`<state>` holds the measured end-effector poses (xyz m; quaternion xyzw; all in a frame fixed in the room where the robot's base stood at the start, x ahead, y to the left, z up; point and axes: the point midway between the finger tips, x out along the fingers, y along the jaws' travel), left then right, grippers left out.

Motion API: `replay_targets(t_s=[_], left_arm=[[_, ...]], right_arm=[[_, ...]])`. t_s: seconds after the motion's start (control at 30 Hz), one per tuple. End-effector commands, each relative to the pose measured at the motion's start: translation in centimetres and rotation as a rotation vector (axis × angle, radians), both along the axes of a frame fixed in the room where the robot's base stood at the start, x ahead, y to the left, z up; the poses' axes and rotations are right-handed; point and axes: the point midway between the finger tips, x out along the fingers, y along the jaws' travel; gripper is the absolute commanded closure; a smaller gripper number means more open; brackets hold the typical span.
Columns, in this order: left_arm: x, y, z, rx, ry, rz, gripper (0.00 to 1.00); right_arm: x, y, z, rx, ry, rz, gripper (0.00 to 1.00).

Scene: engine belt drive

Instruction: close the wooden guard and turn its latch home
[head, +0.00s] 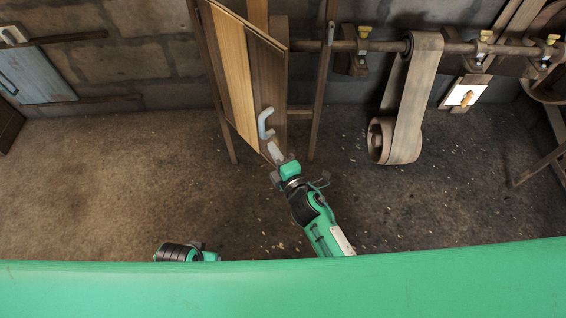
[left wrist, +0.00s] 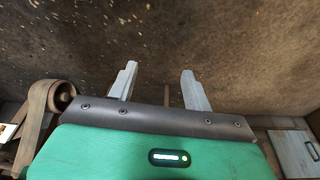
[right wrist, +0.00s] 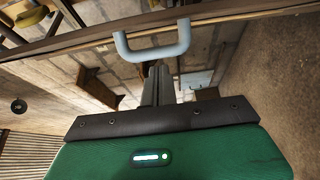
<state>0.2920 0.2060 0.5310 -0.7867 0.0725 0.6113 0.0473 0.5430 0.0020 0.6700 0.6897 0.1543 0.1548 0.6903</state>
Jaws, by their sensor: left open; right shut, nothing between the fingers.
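The wooden guard (head: 236,75) stands swung out from its frame, with a grey C-shaped handle (head: 265,124) on its face near the free edge. My right gripper (head: 274,152) is shut and empty, its tips close to the handle's near end. In the right wrist view, the shut fingers (right wrist: 158,72) point at the handle (right wrist: 152,48); whether they touch it I cannot tell. A small grey piece (head: 331,32) on the frame post may be the latch. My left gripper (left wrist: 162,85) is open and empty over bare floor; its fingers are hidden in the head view.
A wide belt (head: 405,100) hangs from a shaft (head: 460,47) along the wall, right of the guard. A white plate with a wooden knob (head: 467,97) is on the wall. A pale blue panel (head: 35,72) is at the left. The floor in front is clear.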

Motion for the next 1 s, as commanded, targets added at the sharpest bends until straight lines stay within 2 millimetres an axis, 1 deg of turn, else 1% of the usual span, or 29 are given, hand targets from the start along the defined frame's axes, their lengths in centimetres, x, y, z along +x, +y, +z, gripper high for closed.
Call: replay_targets(t_s=[0.03, 0.07, 0.1, 0.2, 0.3, 0.5, 0.87, 1.0], left_arm=[[0.0, 0.0, 0.0, 0.0, 0.0, 0.0, 0.5], [0.0, 0.0, 0.0, 0.0, 0.0, 0.0, 0.5], [0.0, 0.0, 0.2, 0.0, -0.002, 0.0, 0.5], [0.0, 0.0, -0.2, 0.002, 0.005, 0.0, 0.5], [-0.2, 0.1, -0.9, 0.004, 0.015, 0.0, 0.5], [-0.1, 0.1, -1.5, 0.004, 0.016, 0.0, 0.5], [0.2, 0.0, -1.2, 0.003, 0.009, -0.001, 0.5], [0.1, 0.0, -1.1, 0.002, 0.01, -0.001, 0.5]], right_arm=[[0.9, 0.4, 0.1, 0.0, -0.002, 0.0, 1.0], [1.3, 0.6, 0.0, 0.0, -0.001, 0.0, 1.0], [1.8, 0.5, 0.1, -0.002, -0.001, 0.0, 1.0], [2.7, -1.0, 0.1, -0.003, 0.0, -0.001, 1.0], [3.4, -1.8, 0.0, -0.001, 0.0, 0.0, 1.0], [3.9, -2.5, 0.0, 0.002, 0.001, 0.0, 1.0], [3.9, -2.6, 0.0, 0.0, 0.001, 0.002, 1.0], [4.2, -3.0, 0.0, -0.003, 0.0, 0.013, 1.0]])
